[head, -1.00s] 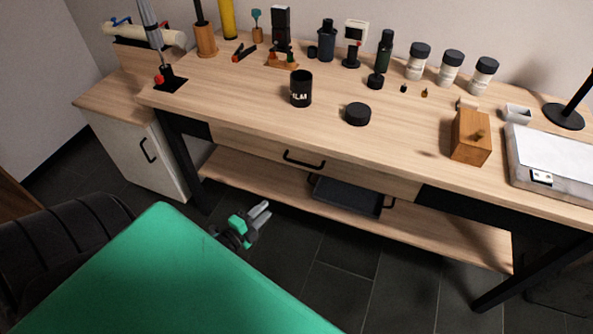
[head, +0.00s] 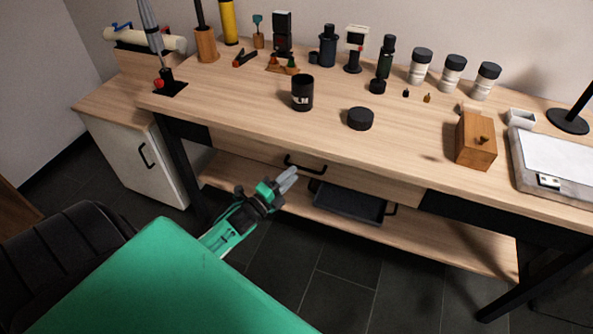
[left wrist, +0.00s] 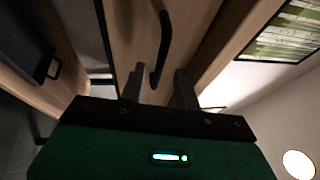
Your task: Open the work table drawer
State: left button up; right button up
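The work table (head: 410,140) has a light wood drawer (head: 370,180) under its top, and the drawer looks shut. Its black bar handle (head: 305,168) is on the drawer front. My left gripper (head: 287,180) is just in front of and below the handle in the head view. In the left wrist view, the two fingers of the left gripper (left wrist: 160,88) are apart with nothing between their tips. The handle (left wrist: 163,48) lies ahead of the gap between them, seemingly not held. My right gripper is not in view.
A dark tray (head: 348,202) sits on the lower shelf (head: 450,240) below the drawer. A white-fronted cabinet (head: 150,160) stands at the left. Jars, bottles, a wooden box (head: 476,140) and a black cup (head: 302,92) stand on the tabletop.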

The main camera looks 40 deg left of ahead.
pick_arm(q)
jog(key=shift+x, duration=1.6)
grip_shut()
